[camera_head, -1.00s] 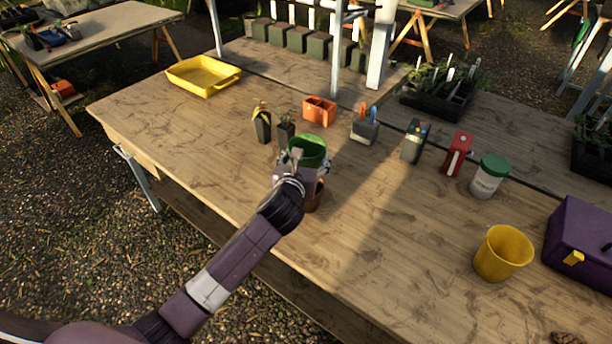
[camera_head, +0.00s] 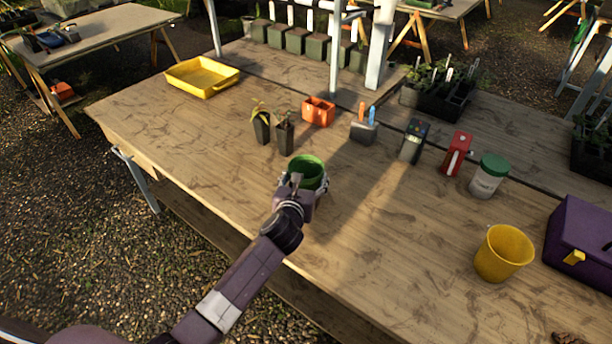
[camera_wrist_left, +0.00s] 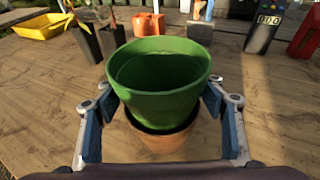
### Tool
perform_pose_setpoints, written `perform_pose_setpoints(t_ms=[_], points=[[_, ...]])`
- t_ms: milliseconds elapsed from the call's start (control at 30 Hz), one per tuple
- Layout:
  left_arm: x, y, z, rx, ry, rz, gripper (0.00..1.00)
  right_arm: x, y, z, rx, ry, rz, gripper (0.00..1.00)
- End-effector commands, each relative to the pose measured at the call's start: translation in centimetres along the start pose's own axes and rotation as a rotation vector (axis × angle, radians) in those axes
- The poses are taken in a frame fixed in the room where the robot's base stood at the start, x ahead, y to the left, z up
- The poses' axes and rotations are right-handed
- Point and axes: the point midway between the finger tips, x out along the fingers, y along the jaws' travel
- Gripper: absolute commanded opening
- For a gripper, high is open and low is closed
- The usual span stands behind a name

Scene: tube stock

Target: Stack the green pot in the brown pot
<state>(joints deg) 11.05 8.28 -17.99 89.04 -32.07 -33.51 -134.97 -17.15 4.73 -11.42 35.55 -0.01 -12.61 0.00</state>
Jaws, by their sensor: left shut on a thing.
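The green pot (camera_head: 308,172) is upright in my left gripper (camera_head: 306,184), whose fingers are shut on its two sides. In the left wrist view the green pot (camera_wrist_left: 158,88) stands centred between the fingers. The brown pot (camera_wrist_left: 162,145) is directly below it on the table, and the green pot's lower end shows within the brown rim. How deep it sits is hidden. In the head view the brown pot is hidden behind the gripper and green pot. My right gripper is not in view.
Two small dark plant pots (camera_head: 286,136) and an orange container (camera_head: 318,112) stand behind the gripper. A yellow tray (camera_head: 203,78) is at the back left. A yellow pot (camera_head: 503,254) and a purple box (camera_head: 584,242) are at the right. The front middle of the wooden table (camera_head: 390,250) is clear.

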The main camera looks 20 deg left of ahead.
Motion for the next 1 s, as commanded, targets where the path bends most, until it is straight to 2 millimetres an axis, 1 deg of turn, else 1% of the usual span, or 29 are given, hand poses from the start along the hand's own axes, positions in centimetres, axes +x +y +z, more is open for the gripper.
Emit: perform_pose_setpoints(t_ms=[200, 333, 367, 500, 767, 867, 967, 1000], points=[[0.2, 0.0, -0.7, 0.001, 0.0, -0.001, 0.39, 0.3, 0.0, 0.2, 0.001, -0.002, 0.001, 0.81], [0.2, 0.0, -0.7, 0.0, -0.001, -0.001, 0.39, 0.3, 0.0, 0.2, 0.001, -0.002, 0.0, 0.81], [0.2, 0.0, -0.7, 0.0, 0.0, -0.001, 0.66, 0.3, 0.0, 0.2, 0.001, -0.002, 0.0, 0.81], [0.2, 0.0, -0.7, 0.0, 0.0, -0.001, 0.81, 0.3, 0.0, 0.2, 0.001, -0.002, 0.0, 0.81], [0.2, 0.0, -0.7, -0.001, 0.0, -0.001, 0.81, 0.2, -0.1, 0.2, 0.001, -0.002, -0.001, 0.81], [0.1, 0.0, -0.2, -0.002, -0.001, 0.0, 0.81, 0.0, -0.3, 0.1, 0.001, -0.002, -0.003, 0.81], [-0.3, -0.1, 0.9, -0.004, -0.002, -0.001, 0.81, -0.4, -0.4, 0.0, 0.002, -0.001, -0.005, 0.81], [-0.9, 0.0, 0.4, 0.0, 0.002, 0.0, 0.81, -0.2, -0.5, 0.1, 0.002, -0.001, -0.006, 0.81]])
